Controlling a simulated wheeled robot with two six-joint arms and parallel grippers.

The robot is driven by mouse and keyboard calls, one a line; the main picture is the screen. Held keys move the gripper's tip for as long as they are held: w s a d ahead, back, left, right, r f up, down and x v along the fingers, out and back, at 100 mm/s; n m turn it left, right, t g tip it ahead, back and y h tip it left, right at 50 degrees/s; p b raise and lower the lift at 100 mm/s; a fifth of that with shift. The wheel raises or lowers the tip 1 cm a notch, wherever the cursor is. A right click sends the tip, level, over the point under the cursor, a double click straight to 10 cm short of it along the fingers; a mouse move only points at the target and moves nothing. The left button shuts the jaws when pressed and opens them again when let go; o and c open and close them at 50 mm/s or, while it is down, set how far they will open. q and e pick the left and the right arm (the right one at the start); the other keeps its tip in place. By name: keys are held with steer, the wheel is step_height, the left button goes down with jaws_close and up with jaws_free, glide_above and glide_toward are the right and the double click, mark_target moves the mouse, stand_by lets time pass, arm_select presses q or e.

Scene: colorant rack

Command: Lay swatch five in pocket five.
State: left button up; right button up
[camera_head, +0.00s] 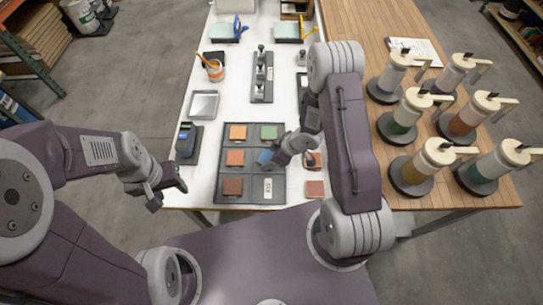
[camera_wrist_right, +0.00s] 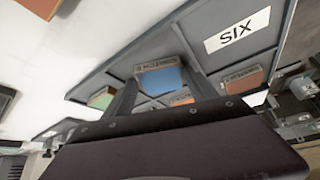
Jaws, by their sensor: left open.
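A dark tray (camera_head: 253,200) of pockets stands on the white table. One pocket, labelled SIX (camera_wrist_right: 237,30), is empty. A brown-red swatch (camera_head: 233,187) lies in the pocket left of it. A blue swatch (camera_head: 264,157) is in the pocket behind, at my right gripper (camera_head: 275,160). In the right wrist view that blue swatch (camera_wrist_right: 160,80) shows between the two fingers; grip contact is unclear. Pocket five's label is not visible, and I cannot reliably read the swatch numbers. My left gripper (camera_head: 168,193) is open and empty, left of the tray.
Orange (camera_head: 237,132) and green (camera_head: 269,132) swatches fill the back pockets. Another orange swatch (camera_head: 235,157) lies beside the blue one. A reddish swatch (camera_head: 315,188) lies right of the tray. Several pump dispensers (camera_head: 410,108) stand on the wooden top at right.

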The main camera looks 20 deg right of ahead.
steer(key=shift+r, duration=0.35)
steer(key=p+v, duration=0.3)
steer(key=v, duration=0.8)
steer(key=shift+s+d+r, duration=0.2)
steer(key=shift+s+r, duration=0.05)
steer(key=shift+r, duration=0.05)
steer(key=d+r+m+h, duration=0.5)
steer(key=d+r+m, duration=0.1)
steer(key=s+a+r+m+g, duration=0.2)
steer(key=s+a+r+m, duration=0.2)
steer(key=s+a, duration=0.2)
steer(key=s, duration=0.2)
steer(key=shift+s, duration=0.4)
steer(key=shift+w+d, duration=0.1)
